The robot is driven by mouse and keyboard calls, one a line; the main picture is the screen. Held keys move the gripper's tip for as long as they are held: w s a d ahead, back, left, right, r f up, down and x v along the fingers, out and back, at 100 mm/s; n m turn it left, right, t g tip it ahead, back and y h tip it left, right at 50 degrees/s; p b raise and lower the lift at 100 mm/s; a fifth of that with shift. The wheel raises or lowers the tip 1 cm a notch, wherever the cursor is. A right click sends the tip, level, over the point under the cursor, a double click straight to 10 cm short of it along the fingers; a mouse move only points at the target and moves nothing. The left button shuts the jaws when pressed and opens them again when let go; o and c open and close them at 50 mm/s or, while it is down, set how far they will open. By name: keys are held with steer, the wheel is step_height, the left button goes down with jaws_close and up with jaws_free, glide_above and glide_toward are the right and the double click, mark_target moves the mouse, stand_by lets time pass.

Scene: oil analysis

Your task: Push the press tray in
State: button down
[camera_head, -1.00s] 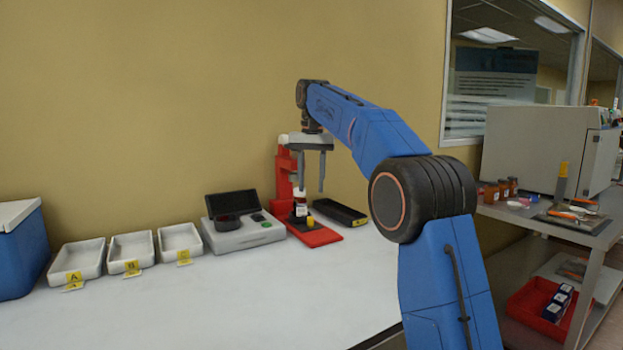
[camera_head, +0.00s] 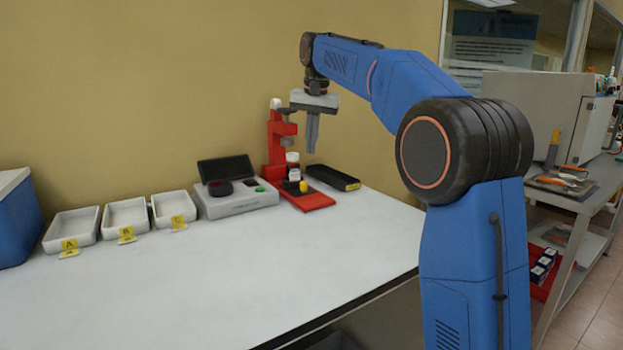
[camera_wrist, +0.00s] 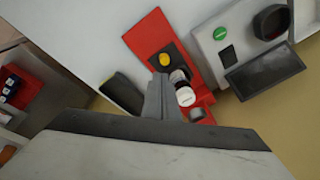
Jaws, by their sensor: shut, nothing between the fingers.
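The red press (camera_head: 275,150) stands at the back of the white table, with its red base (camera_head: 312,203) reaching forward. The dark press tray (camera_head: 289,186) lies on that base, with a white jar (camera_head: 292,158) behind and a yellow knob (camera_head: 303,187) at its front. In the wrist view the tray (camera_wrist: 178,54) shows beside the yellow knob (camera_wrist: 166,59). My gripper (camera_head: 311,151) is shut and empty, pointing down above the base, apart from the tray. In the wrist view my gripper (camera_wrist: 158,77) overlaps part of the tray and base.
A grey device (camera_head: 235,203) with a raised dark lid is left of the press. A black case (camera_head: 333,178) lies close on its right. White bins (camera_head: 125,216) labelled A, B and C stand further left. The table front (camera_head: 300,265) is clear.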

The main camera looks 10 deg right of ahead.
steer(key=s+d+f+m+t, duration=0.3)
steer(key=s+t, duration=0.2)
steer(key=s, duration=0.4)
glide_toward(308, 192)
steer(key=d+f, duration=0.3)
steer(key=shift+s+f, duration=0.25)
steer(key=shift+f, duration=0.1)
steer(key=shift+w+a+r, duration=0.1)
steer(key=shift+w+a, duration=0.7)
steer(key=shift+a, duration=0.1)
steer(key=shift+w+a, duration=0.55)
steer(key=shift+w, duration=0.1)
steer(key=w, duration=0.1)
steer(key=w+a, duration=0.1)
steer(key=w, duration=0.1)
steer(key=shift+w, duration=0.25)
steer(key=shift+w+a+r, duration=0.1)
steer(key=shift+w, duration=0.05)
